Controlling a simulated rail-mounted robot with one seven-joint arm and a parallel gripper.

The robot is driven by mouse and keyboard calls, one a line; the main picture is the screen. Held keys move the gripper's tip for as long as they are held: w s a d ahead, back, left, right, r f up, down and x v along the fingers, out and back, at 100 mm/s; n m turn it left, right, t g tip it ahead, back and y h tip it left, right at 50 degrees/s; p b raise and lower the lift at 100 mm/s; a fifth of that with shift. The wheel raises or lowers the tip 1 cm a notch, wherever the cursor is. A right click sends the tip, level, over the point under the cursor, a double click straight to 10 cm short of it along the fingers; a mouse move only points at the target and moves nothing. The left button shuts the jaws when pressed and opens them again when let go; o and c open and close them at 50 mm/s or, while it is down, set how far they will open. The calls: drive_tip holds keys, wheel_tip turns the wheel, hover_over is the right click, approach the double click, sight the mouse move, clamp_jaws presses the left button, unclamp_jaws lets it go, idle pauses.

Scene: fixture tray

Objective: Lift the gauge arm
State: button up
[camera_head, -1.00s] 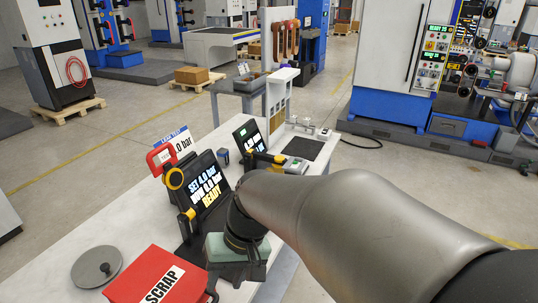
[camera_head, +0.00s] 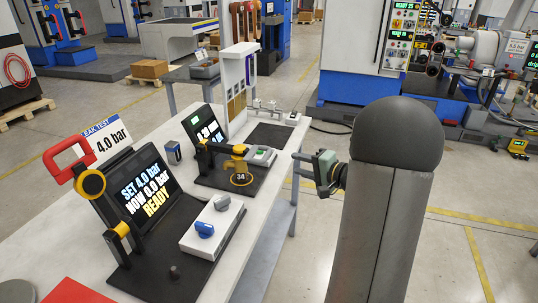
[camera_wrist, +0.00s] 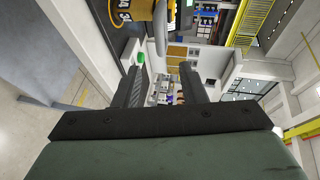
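A dark gauge arm (camera_head: 220,147) with yellow ends lies about level across a black fixture, over a yellow part (camera_head: 239,170) marked 34. The yellow part also shows at the top of the wrist view (camera_wrist: 140,10).
The left fixture has a screen (camera_head: 145,192) reading READY, a raised red handle (camera_head: 68,160) and a white block (camera_head: 212,228) with a blue knob. A small screen (camera_head: 203,128) stands behind the gauge arm. A tall white rack (camera_head: 236,85) stands farther back on the bench (camera_head: 265,228).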

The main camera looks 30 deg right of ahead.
sight(269, 155)
drive_tip(key=p+x, duration=0.3)
drive_tip(key=x, duration=1)
drive_tip(key=shift+w+a, duration=0.2)
drive_tip(key=shift+w, duration=0.15)
drive_tip(key=shift+c, duration=0.4)
clamp_jaws()
